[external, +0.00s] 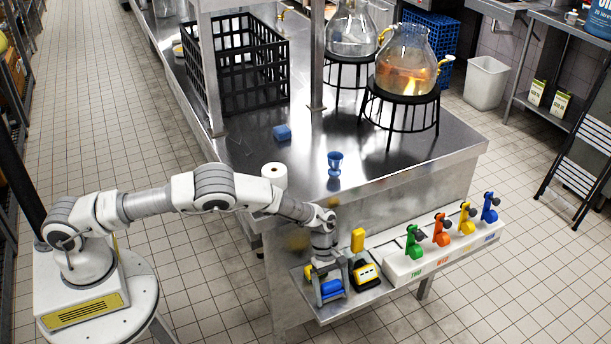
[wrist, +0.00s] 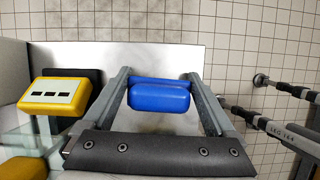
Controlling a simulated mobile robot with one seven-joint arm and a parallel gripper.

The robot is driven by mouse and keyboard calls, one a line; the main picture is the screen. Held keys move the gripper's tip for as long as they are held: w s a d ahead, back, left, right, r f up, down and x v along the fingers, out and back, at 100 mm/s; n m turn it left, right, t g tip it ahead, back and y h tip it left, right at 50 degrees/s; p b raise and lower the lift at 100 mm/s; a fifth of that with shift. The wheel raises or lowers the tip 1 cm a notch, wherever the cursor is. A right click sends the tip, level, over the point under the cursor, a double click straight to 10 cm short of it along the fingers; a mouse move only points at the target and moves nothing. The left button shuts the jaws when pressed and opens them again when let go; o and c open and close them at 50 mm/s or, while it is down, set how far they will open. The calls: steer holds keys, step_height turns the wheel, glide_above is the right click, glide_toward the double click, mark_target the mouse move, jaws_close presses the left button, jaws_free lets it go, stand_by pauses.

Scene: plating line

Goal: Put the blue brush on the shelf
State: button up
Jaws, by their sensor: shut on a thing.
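The blue brush (wrist: 159,97) lies between the two fingers of my gripper (wrist: 163,78) in the wrist view, and the fingers are shut on it. In the external view my gripper (external: 331,285) is low over the left end of the front metal shelf (external: 367,291). The blue brush (external: 331,288) shows there between the fingers. I cannot tell whether it touches the shelf surface. The far side of the brush is hidden.
A yellow and black device (external: 366,271) stands just right of my gripper. A white block with green, orange, yellow and blue valves (external: 441,236) is further right. A paper roll (external: 273,175), blue cup (external: 335,163) and blue sponge (external: 282,132) sit on the steel table above.

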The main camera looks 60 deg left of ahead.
steer(key=shift+f, duration=0.1)
steer(key=shift+f, duration=0.15)
steer(key=o, duration=1.2)
